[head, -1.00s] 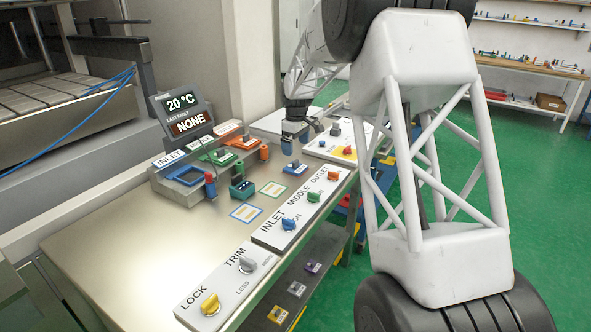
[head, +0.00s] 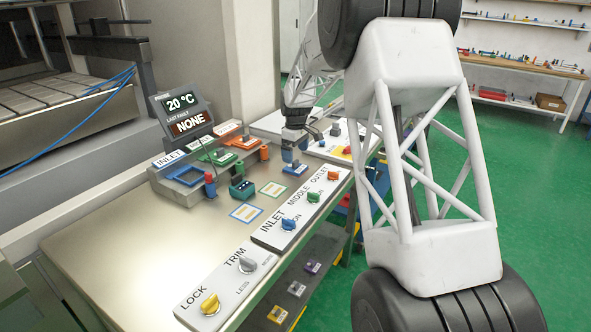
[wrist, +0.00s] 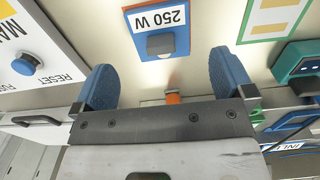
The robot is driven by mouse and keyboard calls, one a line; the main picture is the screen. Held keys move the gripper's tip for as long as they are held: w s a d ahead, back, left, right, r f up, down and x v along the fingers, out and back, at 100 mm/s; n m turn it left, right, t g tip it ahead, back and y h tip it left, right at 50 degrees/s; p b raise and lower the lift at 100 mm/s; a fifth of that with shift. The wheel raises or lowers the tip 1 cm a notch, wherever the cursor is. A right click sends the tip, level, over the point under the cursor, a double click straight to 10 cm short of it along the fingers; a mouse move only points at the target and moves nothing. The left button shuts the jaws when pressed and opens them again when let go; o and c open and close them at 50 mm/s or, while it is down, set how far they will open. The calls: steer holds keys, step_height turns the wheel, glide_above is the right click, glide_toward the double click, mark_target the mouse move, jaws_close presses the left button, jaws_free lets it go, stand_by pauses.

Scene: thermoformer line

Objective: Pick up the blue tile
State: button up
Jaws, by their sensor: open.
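The tile's knob lies beyond the fingertips, roughly in line with the gap.
A teal block (head: 242,188) and a display stand (head: 184,115) are to the left. A panel with several coloured knobs (head: 288,224) runs along the bench's front edge. A white panel with a blue button (wrist: 25,65) is close by one finger. The bench's left part is bare.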

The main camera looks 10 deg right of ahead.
mark_target(295, 161)
steer(key=shift+f, duration=2.6)
steer(key=c, duration=1)
